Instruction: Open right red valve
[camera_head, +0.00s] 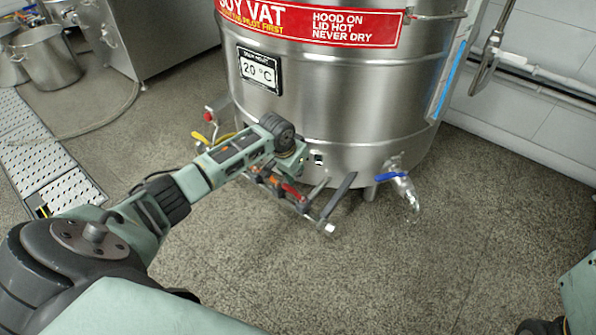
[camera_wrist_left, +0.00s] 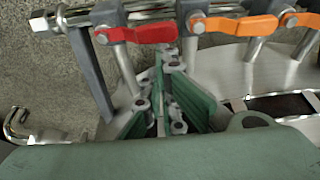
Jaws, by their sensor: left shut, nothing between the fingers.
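The right red valve has a red lever handle (camera_head: 291,192) near the right end of a metal pipe manifold in front of the vat. In the left wrist view the red handle (camera_wrist_left: 150,33) lies roughly along the pipe. My left gripper (camera_wrist_left: 164,90) is shut and empty, just below the red handle in that view. I cannot tell whether its tips touch the handle or pipe. In the head view my left wrist hides most of the gripper. My right gripper is not in view.
Orange handles (camera_wrist_left: 215,24) sit beside the red one along the manifold. The steel vat (camera_head: 350,110) stands close behind. A blue-handled tap (camera_head: 393,177) is at its right. The floor (camera_head: 450,270) in front is clear.

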